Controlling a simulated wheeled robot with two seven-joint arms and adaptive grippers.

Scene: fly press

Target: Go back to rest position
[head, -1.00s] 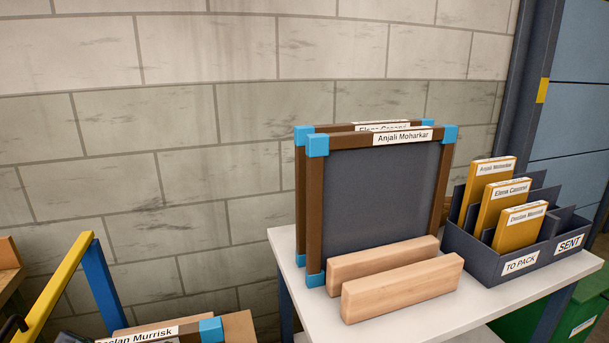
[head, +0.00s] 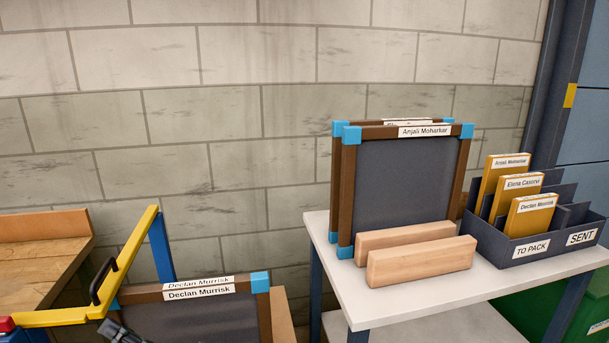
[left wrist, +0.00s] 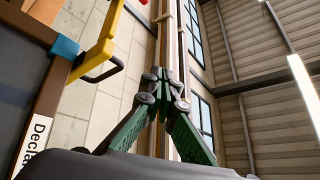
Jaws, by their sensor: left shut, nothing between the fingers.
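My left gripper (head: 112,328) just enters the head view at the bottom left, in front of a framed dark panel (head: 190,319) labelled Declan Murrisk. In the left wrist view the left gripper (left wrist: 165,82) has its green fingers drawn together at the tips, with nothing between them. A blue frame corner and part of a Declan label (left wrist: 35,142) show at that view's left edge. I cannot tell how near the gripper is to the panel. My right gripper is not in view.
A white table (head: 385,312) at the right holds two framed panels (head: 405,185), wooden blocks (head: 420,262) and a dark organiser (head: 490,250) with yellow packets. A yellow bar with a black handle (head: 100,280) stands left of the Declan Murrisk panel. A wooden bench (head: 40,270) is behind.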

